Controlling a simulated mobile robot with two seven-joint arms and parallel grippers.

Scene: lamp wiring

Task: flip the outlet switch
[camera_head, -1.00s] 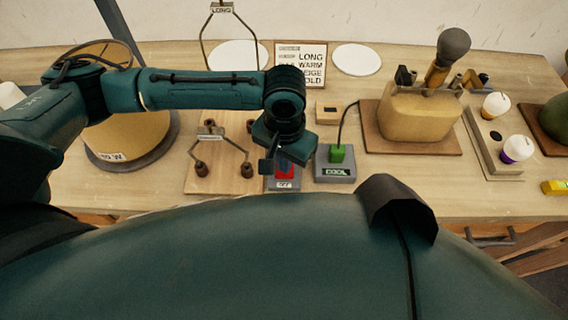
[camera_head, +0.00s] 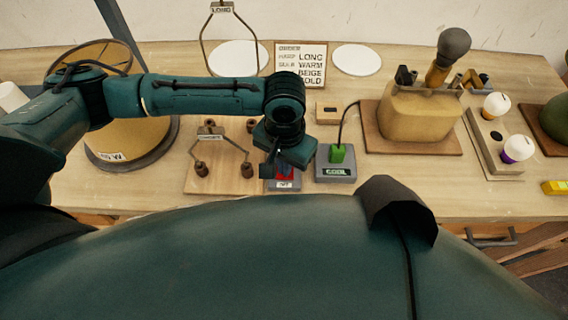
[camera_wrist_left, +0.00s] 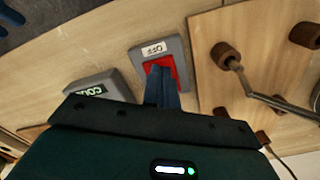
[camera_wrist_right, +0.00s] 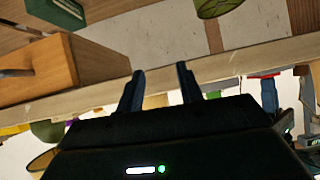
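The outlet switch is a grey box (camera_head: 284,186) with a red rocker (camera_wrist_left: 161,66) and a white label reading OFF (camera_wrist_left: 153,49). It sits on the table near the front edge, beside the wooden board. My left gripper (camera_head: 268,170) is over the switch and partly hides the red rocker in the head view. In the left wrist view my left gripper's fingers (camera_wrist_left: 163,86) are together, with nothing between them, and overlap the rocker. Whether they touch it I cannot tell. My right gripper (camera_wrist_right: 160,82) is open and empty, away from the switch, and out of the head view.
A wooden board (camera_head: 215,183) with a metal frame stands left. A yellow lampshade (camera_head: 130,140) is farther left, and a beige lamp base (camera_head: 410,115) is at right.

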